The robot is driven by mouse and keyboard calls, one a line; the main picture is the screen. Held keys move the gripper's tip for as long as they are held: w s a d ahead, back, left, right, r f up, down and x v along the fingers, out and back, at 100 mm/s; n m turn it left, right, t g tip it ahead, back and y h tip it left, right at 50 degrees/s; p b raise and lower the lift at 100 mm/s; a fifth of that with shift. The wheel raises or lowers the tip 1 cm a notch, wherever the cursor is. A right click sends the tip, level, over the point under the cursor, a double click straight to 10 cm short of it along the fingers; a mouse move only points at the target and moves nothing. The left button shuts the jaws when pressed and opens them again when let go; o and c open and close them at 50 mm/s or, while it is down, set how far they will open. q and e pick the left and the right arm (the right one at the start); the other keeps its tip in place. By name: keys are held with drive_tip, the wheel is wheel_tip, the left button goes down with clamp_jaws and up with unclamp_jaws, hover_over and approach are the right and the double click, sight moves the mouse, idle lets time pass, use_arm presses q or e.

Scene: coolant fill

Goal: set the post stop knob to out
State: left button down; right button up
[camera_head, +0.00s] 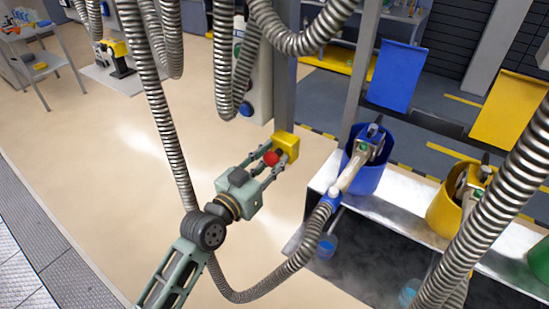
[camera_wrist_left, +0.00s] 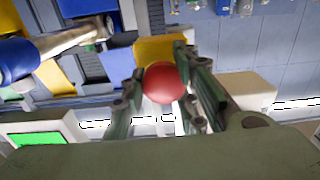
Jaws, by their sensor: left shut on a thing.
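The post stop knob (camera_head: 271,158) is a round red knob on a yellow box (camera_head: 286,146) fixed to the grey post (camera_head: 284,95). My left gripper (camera_head: 272,163) reaches it from the lower left, with its fingers on either side of the knob. In the left wrist view the red knob (camera_wrist_left: 162,82) sits between the fingers of my left gripper (camera_wrist_left: 163,88), which is shut on it. The yellow box (camera_wrist_left: 160,48) shows behind it. I cannot tell whether the knob is in or out. My right gripper is not in view.
A blue bucket (camera_head: 365,178) with a nozzle and a yellow bucket (camera_head: 441,216) stand on a metal bench (camera_head: 400,218) to the right. Ribbed hoses (camera_head: 165,120) hang in front and loop low beside my left arm. The floor at left is open.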

use_arm(q)
drive_tip(key=shift+s+d+f, duration=0.1)
drive_tip(key=shift+s+f, duration=0.2)
drive_tip(key=c, duration=1.7)
unclamp_jaws()
drive_tip(key=shift+o, duration=0.9)
drive_tip(key=shift+s+r, duration=0.15)
drive_tip(key=shift+s, duration=0.1)
drive_tip(key=shift+w, duration=0.15)
drive_tip(key=v, duration=1.2)
